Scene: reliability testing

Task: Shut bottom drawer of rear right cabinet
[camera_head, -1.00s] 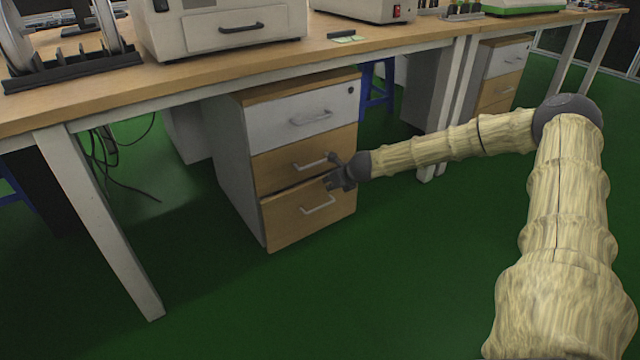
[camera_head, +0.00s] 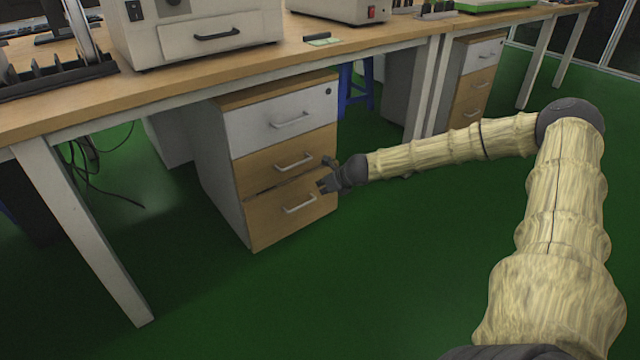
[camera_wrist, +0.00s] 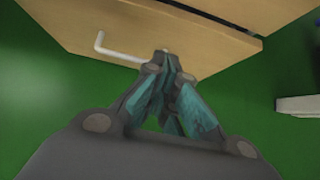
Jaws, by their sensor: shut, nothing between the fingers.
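The wooden cabinet (camera_head: 217,165) under the bench has a white top drawer and two wood-coloured drawers below. Its bottom drawer (camera_head: 268,224) has a pale handle (camera_head: 300,204) and a dark gap along its top edge, so it looks slightly open. My gripper (camera_head: 326,186) is shut and empty, in front of the right part of this drawer, near its upper edge. In the wrist view, the shut fingertips (camera_wrist: 171,66) are beside the right end of the white handle (camera_wrist: 117,53), over the drawer front (camera_wrist: 160,28). I cannot tell whether they touch it.
The bench (camera_head: 160,86) carries machines above the cabinet, and its white leg (camera_head: 83,233) stands to the left. Another drawer cabinet (camera_head: 470,85) stands farther back right. A blue stool (camera_head: 357,88) is behind. The green floor (camera_head: 370,270) in front is clear.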

